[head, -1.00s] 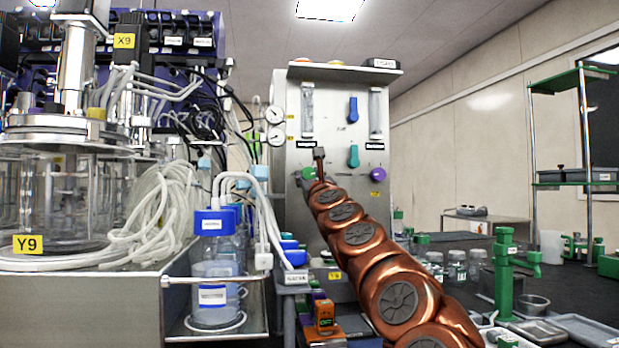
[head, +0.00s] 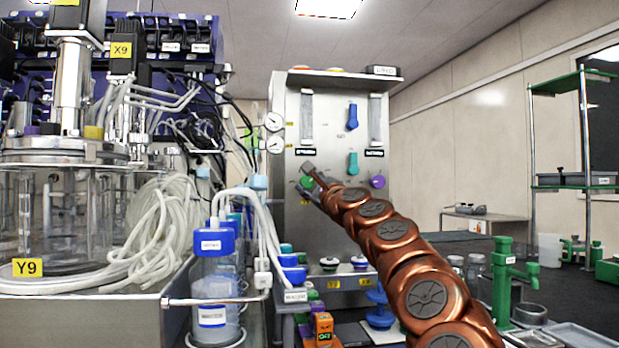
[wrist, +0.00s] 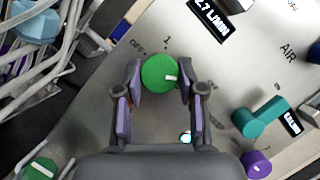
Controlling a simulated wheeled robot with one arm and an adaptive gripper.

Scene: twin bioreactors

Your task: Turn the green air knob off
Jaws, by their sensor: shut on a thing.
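My gripper (wrist: 160,80) is shut on the knob, one purple-padded finger on each side. In the head view my gripper (head: 307,183) is at the panel's left side, and the green knob (head: 306,182) shows partly behind it.
A teal knob (wrist: 260,117) and a purple knob (wrist: 256,164) are right of my gripper. A blue knob (head: 352,116) is higher on the panel. Tubing (wrist: 52,45) hangs at left. Bottles (head: 213,290) stand left of the panel.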

